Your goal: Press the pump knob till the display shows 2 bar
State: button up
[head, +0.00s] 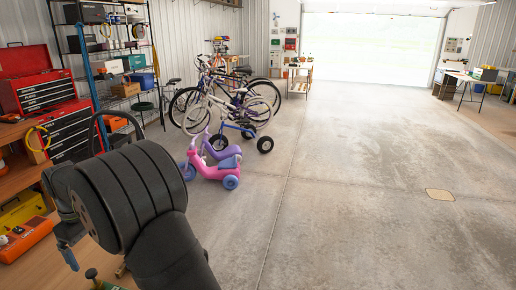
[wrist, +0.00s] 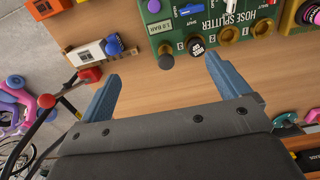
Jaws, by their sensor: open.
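A green box labelled HOSE SPLITTER (wrist: 245,52) lies at the top of the wrist view. It has a small display (wrist: 161,27) that seems to read 1.2 BAR. I cannot tell which is the pump knob. My gripper (wrist: 162,67) is open and empty, its blue fingers apart and pointing toward the box's near edge. In the head view, my gripper (head: 67,254) is partly hidden by my arm, above the bench at lower left.
Bare wooden bench (wrist: 160,95) shows between my fingers. A red toolbox (head: 37,92) and shelving stand behind.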

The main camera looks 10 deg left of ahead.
grip_shut()
dwell(1.5)
